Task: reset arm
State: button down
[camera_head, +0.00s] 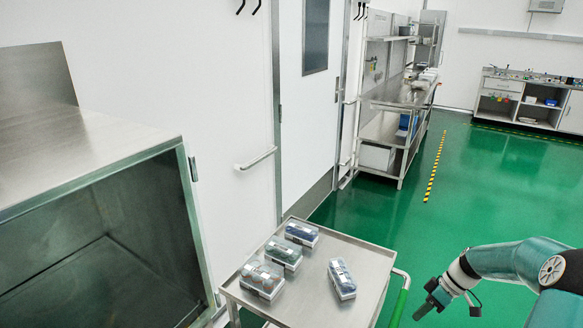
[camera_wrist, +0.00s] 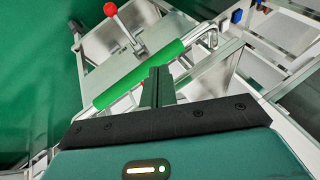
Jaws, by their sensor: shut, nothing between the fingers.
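My arm (camera_head: 520,262) reaches in from the right edge in the head view, bent, with its end pointing down and left. My gripper (camera_head: 422,309) hangs over the green floor, to the right of the steel cart (camera_head: 338,250). In the wrist view my gripper (camera_wrist: 159,76) shows its two dark fingers together, shut with nothing between them. Behind the fingers in that view is a green handle grip (camera_wrist: 145,72) on a metal bar. A lever with a red ball knob (camera_wrist: 110,9) shows beyond it.
The cart carries several clear boxes, among them one at the right (camera_head: 342,279). An open steel chamber (camera_head: 100,240) stands at the left. A steel bench (camera_head: 400,95) lines the far wall. The green floor (camera_head: 470,200) between is clear.

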jog(key=s+a+r+m+t+h, duration=0.1)
jog(key=s+a+r+m+h, duration=0.15)
jog(key=a+r, duration=0.6)
jog(key=s+a+r+m+h, duration=0.1)
jog(key=s+a+r+h, duration=0.3)
jog(key=r, duration=0.7)
jog(key=s+a+r+m+t, duration=0.2)
jog(key=s+a+r, duration=0.2)
jog(key=s, duration=0.4)
jog(key=s+a+r+m+t, duration=0.3)
jog(key=s+a+r, duration=0.1)
jog(key=s+a, duration=0.2)
jog(key=shift+s+a+r, duration=0.15)
jog(key=shift+s, duration=0.7)
